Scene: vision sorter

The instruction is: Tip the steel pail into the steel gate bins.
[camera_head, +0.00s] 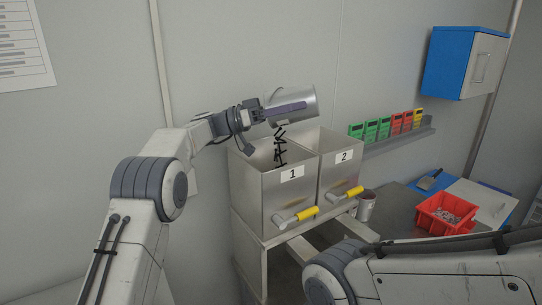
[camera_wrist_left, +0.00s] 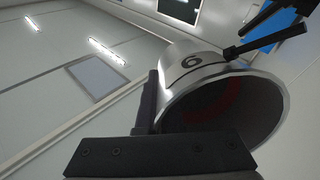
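My left gripper (camera_head: 284,111) is shut on the steel pail (camera_head: 304,94), which is tilted on its side above bin 1. Several dark bolt-like pieces (camera_head: 280,148) hang in the air in a stream from the pail's mouth down to the open top of bin 1 (camera_head: 270,210). Bin 2 (camera_head: 336,178) stands beside it on the right. In the left wrist view the pail (camera_wrist_left: 185,65) carries a "6", and its dark inside has a reddish patch. Dark pieces (camera_wrist_left: 265,38) show near its rim there. The insides of both bins are mostly hidden. My right gripper is out of view.
Each bin has a yellow-handled lever (camera_head: 295,219) in front. A small metal cup (camera_head: 366,206) stands right of bin 2. A red tray (camera_head: 446,214) of small parts is on the table. A shelf (camera_head: 400,138) of coloured cards and a blue cabinet (camera_head: 458,64) are on the wall.

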